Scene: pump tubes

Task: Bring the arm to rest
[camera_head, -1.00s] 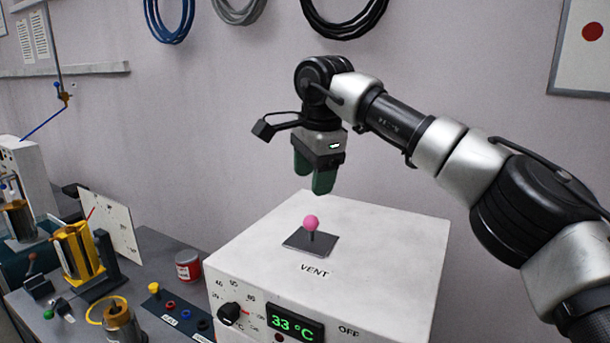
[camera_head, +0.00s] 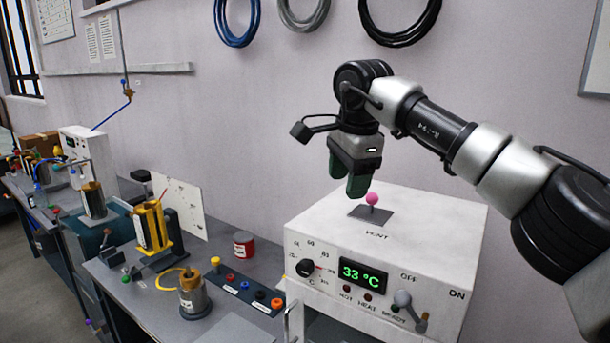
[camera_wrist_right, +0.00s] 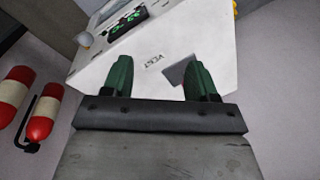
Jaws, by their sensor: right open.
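My right gripper (camera_head: 348,183) is open and empty, with green fingers pointing down above the back left of the white box. It also shows in the right wrist view (camera_wrist_right: 160,80), its two fingers apart with nothing between them. The white box (camera_head: 455,220) has a pink-knobbed vent lever (camera_head: 372,198) on a dark plate on top, close to the right of the fingers in the head view. The fingers do not appear to touch the lever. In the right wrist view the box top (camera_wrist_right: 140,65) lies beyond the fingers. My left gripper is not in view.
The box front has a green display (camera_head: 363,273) reading 33 °C, a dial and a toggle. To the left on the bench are a red can (camera_head: 244,244), a yellow holder (camera_head: 153,227) and a metal cylinder (camera_head: 193,297). Red cylinders (camera_wrist_right: 40,115) show in the right wrist view.

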